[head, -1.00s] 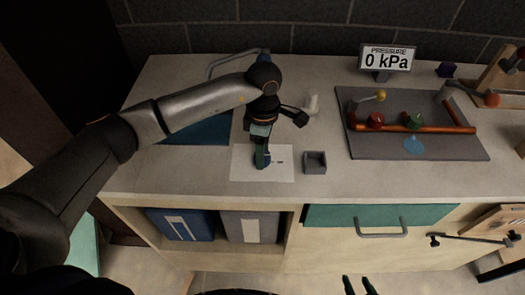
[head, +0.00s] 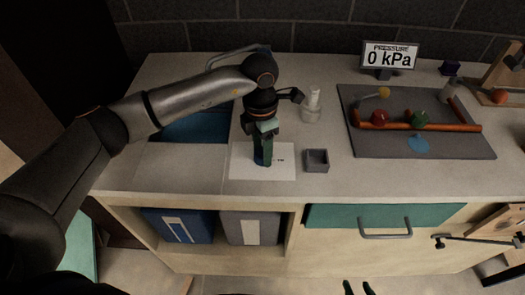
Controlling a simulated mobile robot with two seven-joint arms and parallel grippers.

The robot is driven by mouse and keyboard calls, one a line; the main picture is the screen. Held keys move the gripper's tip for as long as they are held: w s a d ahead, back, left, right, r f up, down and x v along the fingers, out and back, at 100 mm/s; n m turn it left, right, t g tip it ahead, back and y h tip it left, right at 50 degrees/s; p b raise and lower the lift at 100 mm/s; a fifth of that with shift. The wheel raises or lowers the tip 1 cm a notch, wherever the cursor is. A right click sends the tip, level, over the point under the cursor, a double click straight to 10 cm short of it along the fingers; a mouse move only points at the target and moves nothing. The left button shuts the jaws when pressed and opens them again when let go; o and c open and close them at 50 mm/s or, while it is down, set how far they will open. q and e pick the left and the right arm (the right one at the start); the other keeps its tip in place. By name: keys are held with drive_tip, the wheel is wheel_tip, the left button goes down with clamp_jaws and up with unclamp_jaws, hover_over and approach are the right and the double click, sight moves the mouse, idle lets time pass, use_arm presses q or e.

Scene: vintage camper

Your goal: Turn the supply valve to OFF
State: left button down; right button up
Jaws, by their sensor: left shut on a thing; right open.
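A copper-coloured pipe (head: 400,126) lies on the grey tray (head: 400,150) at the right. Along it are a red knob (head: 379,117), a green knob (head: 419,118) and a lever with a yellow ball end (head: 384,92). I cannot read which is the supply valve, nor any OFF mark. The sign (head: 390,55) reads PRESSURE 0 kPa. My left gripper (head: 263,162) points down over a white sheet (head: 245,172), well left of the tray. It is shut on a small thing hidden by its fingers. My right gripper (head: 358,288) is open and empty at the bottom edge.
A small grey open box (head: 316,161) and a white-topped container (head: 312,104) stand right of my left gripper. A blue patch (head: 418,143) lies on the tray. A wooden stand (head: 498,82) is at far right. The counter's front centre is clear.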

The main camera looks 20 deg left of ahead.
sight(259, 152)
use_arm(q)
drive_tip(key=n+b, duration=0.1)
drive_tip(key=n, duration=0.4)
drive_tip(key=shift+n, duration=0.3)
drive_tip(key=shift+n+b, duration=0.3)
drive_tip(key=shift+n, duration=1.8)
drive_tip(key=shift+c, duration=1.5)
unclamp_jaws()
wheel_tip(259, 152, up, 13)
drive_tip(key=b, duration=0.1)
drive_tip(key=shift+a+f, duration=0.2)
drive_tip(key=shift+a, duration=0.15)
